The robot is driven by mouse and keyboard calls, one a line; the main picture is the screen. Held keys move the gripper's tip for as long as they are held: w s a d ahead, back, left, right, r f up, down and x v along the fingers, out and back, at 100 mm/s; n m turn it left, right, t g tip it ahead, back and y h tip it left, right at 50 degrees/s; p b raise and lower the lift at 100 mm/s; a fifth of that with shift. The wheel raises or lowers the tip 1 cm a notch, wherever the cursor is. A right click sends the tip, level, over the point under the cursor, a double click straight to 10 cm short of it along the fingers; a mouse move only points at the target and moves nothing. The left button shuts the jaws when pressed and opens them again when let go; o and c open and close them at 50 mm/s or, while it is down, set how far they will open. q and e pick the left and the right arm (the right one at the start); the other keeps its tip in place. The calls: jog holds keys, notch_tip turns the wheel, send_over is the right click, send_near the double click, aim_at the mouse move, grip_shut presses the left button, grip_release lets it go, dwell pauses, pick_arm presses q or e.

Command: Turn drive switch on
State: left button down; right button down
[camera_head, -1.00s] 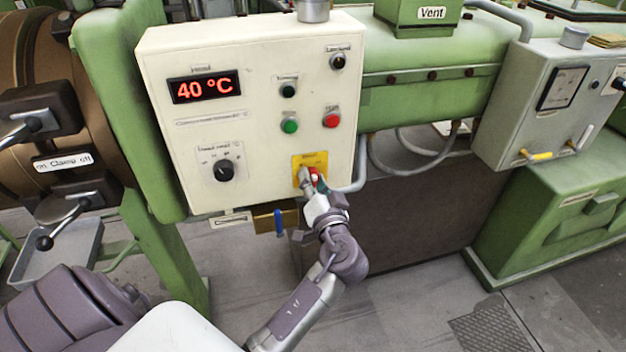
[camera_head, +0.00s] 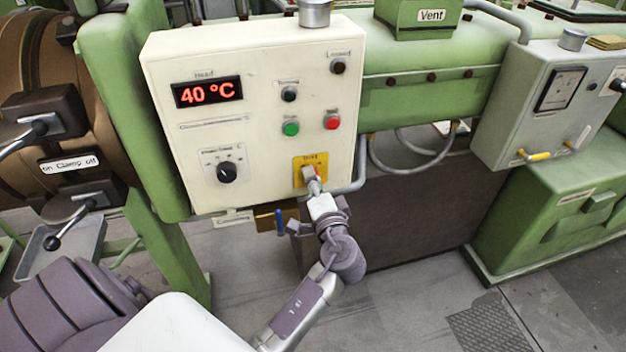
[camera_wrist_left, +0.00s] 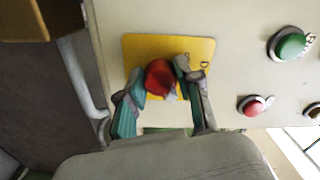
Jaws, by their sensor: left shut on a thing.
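The drive switch is a red knob on a yellow plate (camera_head: 300,176) at the lower right of the cream control panel (camera_head: 255,130). In the left wrist view, the red knob (camera_wrist_left: 160,77) sits between the two fingers of my left gripper (camera_wrist_left: 162,90), on the yellow plate (camera_wrist_left: 195,50). My left gripper (camera_head: 309,178) is shut on the knob in front of the panel, and its fingers hide most of the knob in the head view. My right gripper is not in view.
A display (camera_head: 207,92) reads 40 °C. A green button (camera_head: 291,128) and a red button (camera_head: 332,122) are above the switch; a black dial (camera_head: 227,172) is to its left. A blue-handled valve (camera_head: 280,222) hangs below the panel. A grey box (camera_head: 545,105) stands right.

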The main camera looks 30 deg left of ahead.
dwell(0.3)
pick_arm(q)
jog(key=c, duration=0.8)
grip_release()
jog(key=shift+o, duration=0.2)
jog(key=v, duration=1.2)
